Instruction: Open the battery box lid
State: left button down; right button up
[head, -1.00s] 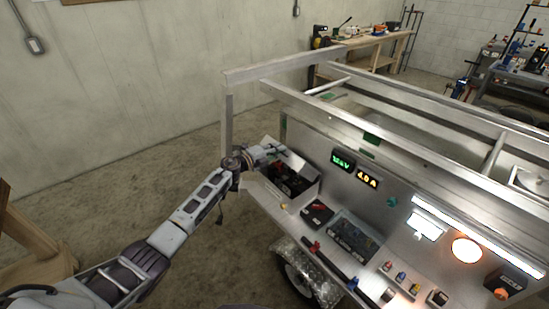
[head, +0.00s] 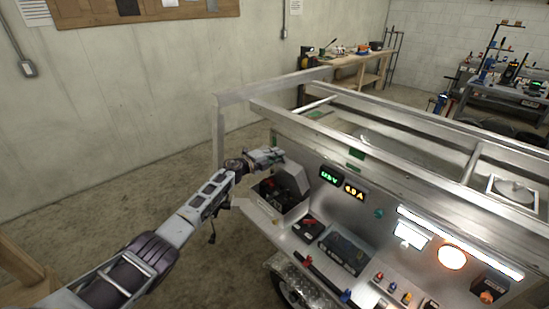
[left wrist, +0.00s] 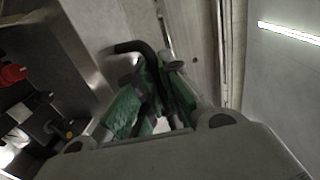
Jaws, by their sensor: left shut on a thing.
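The battery box (head: 262,203) sits on the trailer's side shelf, below the upright panel. Its grey lid (head: 294,178) stands raised, and the dark inside with red and black parts shows. My left gripper (head: 274,156) is above the box at the lid's top edge. In the left wrist view the green-padded fingers (left wrist: 150,105) are shut around a black curved handle (left wrist: 138,50). A red terminal cap (left wrist: 13,74) and black parts show inside the open box at the left there. My right gripper is not in view.
The metal panel carries a green readout (head: 329,175) and an amber readout (head: 354,190). A dark unit (head: 344,250) and several small coloured switches lie right of the box. A trailer frame post (head: 218,135) stands behind my left arm.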

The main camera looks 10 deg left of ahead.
pick_arm(q)
jog(key=shift+w+d+r+g+y+p, duration=0.3)
jog(key=shift+w+d+r+g+p, duration=0.1)
jog(key=shift+w+d+r, duration=0.15)
jog(key=shift+w, duration=0.15)
jog(key=c, duration=1.9)
grip_release()
jog(key=shift+o, duration=0.2)
jog(key=shift+f, duration=0.1)
jog(key=shift+a, duration=0.1)
